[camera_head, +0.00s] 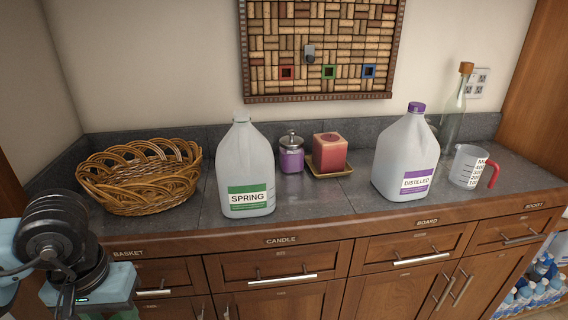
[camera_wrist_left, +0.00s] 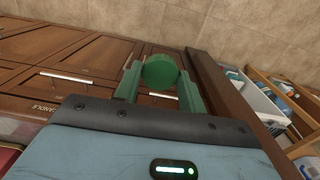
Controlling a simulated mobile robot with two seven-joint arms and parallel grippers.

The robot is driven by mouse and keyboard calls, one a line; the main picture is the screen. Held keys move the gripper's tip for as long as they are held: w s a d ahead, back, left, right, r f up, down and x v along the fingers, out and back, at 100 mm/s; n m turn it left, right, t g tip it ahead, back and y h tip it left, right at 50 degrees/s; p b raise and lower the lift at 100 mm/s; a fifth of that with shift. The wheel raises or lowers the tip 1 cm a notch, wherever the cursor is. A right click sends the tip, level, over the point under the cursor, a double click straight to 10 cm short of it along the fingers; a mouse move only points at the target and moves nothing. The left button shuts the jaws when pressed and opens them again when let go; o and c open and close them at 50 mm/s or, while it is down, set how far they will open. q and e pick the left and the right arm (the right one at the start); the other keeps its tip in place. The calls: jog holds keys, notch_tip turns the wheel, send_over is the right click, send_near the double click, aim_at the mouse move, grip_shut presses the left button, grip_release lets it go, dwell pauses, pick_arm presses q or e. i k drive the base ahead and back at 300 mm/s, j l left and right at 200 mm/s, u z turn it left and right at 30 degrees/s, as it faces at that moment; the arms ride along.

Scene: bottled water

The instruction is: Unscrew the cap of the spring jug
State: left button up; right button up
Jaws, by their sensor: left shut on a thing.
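The spring jug (camera_head: 246,165) is a translucent white jug with a green label, standing upright on the counter. Its neck (camera_head: 241,117) shows no cap. My left gripper (camera_wrist_left: 160,75) is shut on a round green cap (camera_wrist_left: 160,71), held between its two green fingers in the left wrist view. In the head view my left arm is at the lower left, low in front of the cabinets and apart from the jug. Its fingers are mostly cut off there by the bottom edge. My right gripper is in neither view.
A wicker basket (camera_head: 140,180) stands left of the jug. A purple jar (camera_head: 291,158) and a red candle (camera_head: 329,151) stand to its right, then the purple-capped distilled jug (camera_head: 406,158), a measuring cup (camera_head: 466,167) and a glass bottle (camera_head: 453,115). Drawers line the counter's front.

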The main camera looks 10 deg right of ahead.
aim_at(245, 162)
jog(key=z, duration=1.95)
jog(key=k+j, duration=0.1)
jog(key=j, duration=0.25)
jog(key=k+j, duration=0.1)
jog(key=j, duration=0.25)
jog(key=k+j, duration=0.1)
jog(key=j, duration=0.25)
